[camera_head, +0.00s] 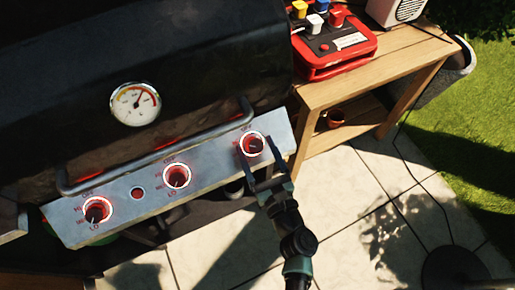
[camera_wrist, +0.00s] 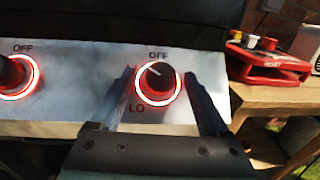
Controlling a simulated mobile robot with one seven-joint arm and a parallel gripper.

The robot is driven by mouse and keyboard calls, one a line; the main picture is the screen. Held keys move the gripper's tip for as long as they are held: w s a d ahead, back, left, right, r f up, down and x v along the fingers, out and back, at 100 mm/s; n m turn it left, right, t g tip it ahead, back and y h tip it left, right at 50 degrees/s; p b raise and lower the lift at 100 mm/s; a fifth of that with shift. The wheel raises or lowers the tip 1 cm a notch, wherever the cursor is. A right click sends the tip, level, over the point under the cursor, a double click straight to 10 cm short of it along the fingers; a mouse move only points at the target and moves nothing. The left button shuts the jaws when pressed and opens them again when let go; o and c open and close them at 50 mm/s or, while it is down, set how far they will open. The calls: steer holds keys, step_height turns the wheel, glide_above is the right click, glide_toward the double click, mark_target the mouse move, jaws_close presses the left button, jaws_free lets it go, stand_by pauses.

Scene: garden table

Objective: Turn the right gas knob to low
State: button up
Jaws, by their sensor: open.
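The right gas knob (camera_head: 252,144) is dark with a glowing red ring, at the right end of the grill's metal panel (camera_head: 125,205). In the wrist view the right knob (camera_wrist: 160,77) has its white pointer line toward the upper left, near the OFF mark. OFF is printed above it and LO at its lower left. My gripper (camera_head: 257,153) is open, its fingers pointing at the panel. In the wrist view my gripper (camera_wrist: 160,82) has one finger on each side of the knob. Whether either finger touches it I cannot tell.
The middle knob (camera_head: 177,176) and left knob (camera_head: 98,210) also have red rings. A handle bar (camera_head: 150,155) runs above the panel, below a thermometer (camera_head: 135,104). A wooden table (camera_head: 375,70) at right bears a red box (camera_head: 340,50) with coloured knobs. Paving below is mostly clear.

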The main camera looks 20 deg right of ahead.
jaws_close()
stand_by(0.4)
steer(key=shift+d+n+y, duration=0.1)
steer(key=shift+n+y, duration=0.2)
steer(key=shift+n, duration=0.1)
steer(key=n+y, duration=0.2)
steer(key=n+y+b, duration=0.1)
steer(key=n+y, duration=0.1)
steer(key=n, duration=0.1)
steer(key=shift+d+g, duration=0.2)
steer(key=shift+g, duration=0.1)
steer(key=n+y, duration=0.1)
steer(key=n, duration=0.1)
steer(key=n+g+y+b, duration=0.1)
steer(key=n+y, duration=0.1)
steer(key=n, duration=0.1)
steer(key=shift+w+d+g, duration=0.1)
steer(key=shift+d+g, duration=0.1)
steer(key=shift+g, duration=0.1)
steer(key=n+g+y, duration=0.1)
steer(key=n, duration=0.1)
steer(key=n+g+y, duration=0.2)
steer(key=n, duration=0.1)
steer(key=shift+w+d+r+g+b, duration=0.1)
steer(key=shift+d+r+g+b, duration=0.1)
steer(key=shift+g+b, duration=0.1)
steer(key=shift+n+g+y, duration=0.4)
steer(key=shift+n+g, duration=0.9)
steer(key=shift+n, duration=0.7)
